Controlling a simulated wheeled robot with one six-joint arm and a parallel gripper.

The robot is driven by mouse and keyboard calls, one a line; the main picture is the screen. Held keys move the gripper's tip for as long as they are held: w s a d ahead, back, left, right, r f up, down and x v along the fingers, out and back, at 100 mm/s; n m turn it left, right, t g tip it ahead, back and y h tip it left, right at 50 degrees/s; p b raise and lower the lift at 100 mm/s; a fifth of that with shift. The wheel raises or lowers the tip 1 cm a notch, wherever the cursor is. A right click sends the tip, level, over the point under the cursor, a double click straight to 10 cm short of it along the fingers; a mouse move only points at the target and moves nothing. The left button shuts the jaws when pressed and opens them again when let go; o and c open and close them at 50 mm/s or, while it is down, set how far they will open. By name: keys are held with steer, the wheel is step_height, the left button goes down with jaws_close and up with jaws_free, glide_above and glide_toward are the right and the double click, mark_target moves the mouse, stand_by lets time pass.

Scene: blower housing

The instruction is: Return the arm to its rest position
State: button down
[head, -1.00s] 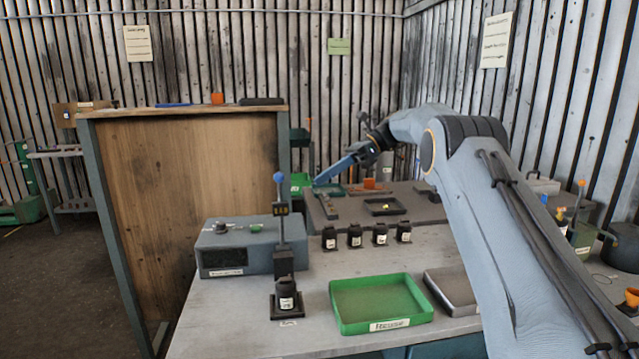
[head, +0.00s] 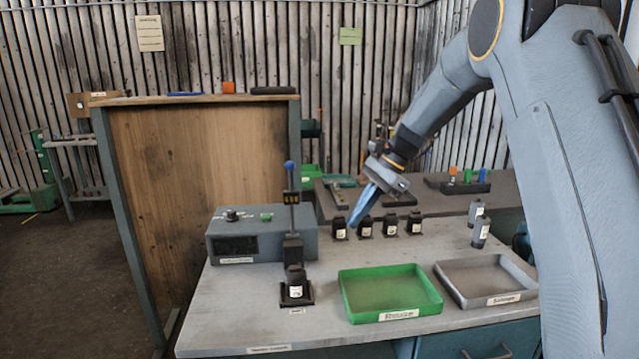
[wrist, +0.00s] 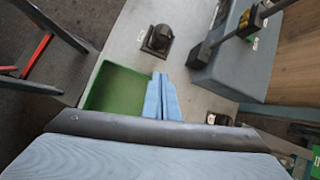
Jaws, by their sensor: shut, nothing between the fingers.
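My gripper (head: 356,220) is above the back part of the workbench (head: 240,315), in front of the row of small black parts (head: 391,227) in the head view. Its blue fingers point down and to the left. In the wrist view my gripper (wrist: 162,78) shows its two blue fingers lying together, shut and empty. My arm reaches in from the right side of the head view and is raised over the bench.
A green tray (head: 391,312) and a grey tray (head: 497,299) lie on the bench. A grey device (head: 258,246) and a blue-knobbed press (head: 291,215) stand at left. A wooden panel (head: 195,185) rises behind.

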steer(key=s+d+f+n+h, duration=0.2)
steer(key=s+d+f+n, duration=0.1)
steer(key=s, duration=0.7)
steer(key=s+d+f+n+t+h, duration=0.1)
steer(key=s+d+f+n+h, duration=0.1)
steer(key=s+n, duration=0.4)
steer(key=s+d+f+n+t+h, duration=0.1)
steer(key=s+d+f+n, duration=0.3)
steer(key=s, duration=1)
steer(key=shift+d+f+h+b, duration=0.4)
steer(key=shift+f+h, duration=0.2)
steer(key=shift+f, duration=0.35)
